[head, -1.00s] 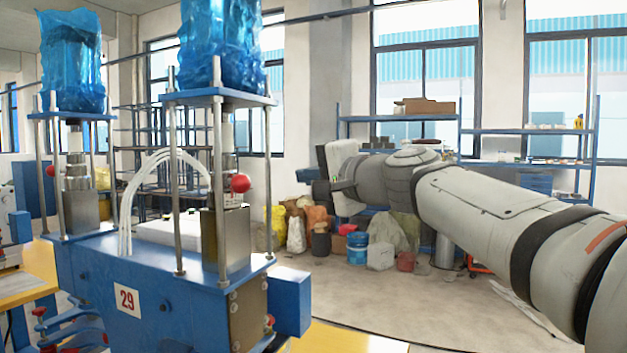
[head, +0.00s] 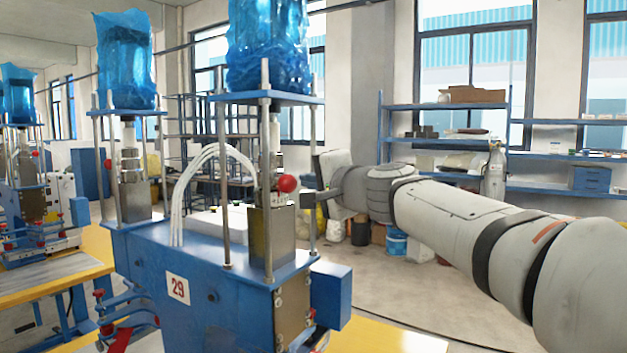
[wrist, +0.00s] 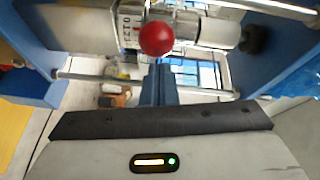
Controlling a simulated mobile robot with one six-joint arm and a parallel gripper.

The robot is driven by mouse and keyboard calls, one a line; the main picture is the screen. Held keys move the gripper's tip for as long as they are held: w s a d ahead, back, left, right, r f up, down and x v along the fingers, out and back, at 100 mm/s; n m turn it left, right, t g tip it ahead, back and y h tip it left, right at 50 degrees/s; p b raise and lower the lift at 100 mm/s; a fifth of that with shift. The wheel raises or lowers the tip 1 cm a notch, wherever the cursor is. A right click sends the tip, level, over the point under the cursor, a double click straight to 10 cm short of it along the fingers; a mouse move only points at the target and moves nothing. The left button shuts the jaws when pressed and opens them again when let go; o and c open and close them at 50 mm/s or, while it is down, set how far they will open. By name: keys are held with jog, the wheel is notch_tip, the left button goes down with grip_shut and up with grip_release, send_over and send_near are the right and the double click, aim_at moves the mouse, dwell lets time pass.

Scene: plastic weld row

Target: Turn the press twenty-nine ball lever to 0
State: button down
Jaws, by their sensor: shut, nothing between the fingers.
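Press twenty-nine is a blue machine with a white plate (head: 178,289) reading 29, left of centre in the head view. A red ball lever (head: 287,184) sits on its right-hand column. My gripper (head: 305,201) is just right of the ball and slightly below it in the picture. In the wrist view the red ball (wrist: 156,38) is at top centre, straight beyond my gripper (wrist: 158,68), whose fingers are shut and empty. Small dial marks (wrist: 125,28) show left of the ball, too small to read surely. I cannot tell whether fingers and ball touch.
Steel posts (head: 266,185) and a blue top plate (head: 268,99) frame the lever. A blue box (head: 331,297) juts from the press's right side. Blue shelves (head: 445,105) stand by the far wall. Open floor lies to the right.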

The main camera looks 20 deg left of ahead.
aim_at(293, 181)
jog(key=s, duration=0.1)
jog(key=s+a+b, duration=0.1)
jog(key=s, duration=0.1)
jog(key=shift+a, duration=0.25)
jog(key=shift+w+d, duration=0.1)
jog(key=shift+d, duration=0.05)
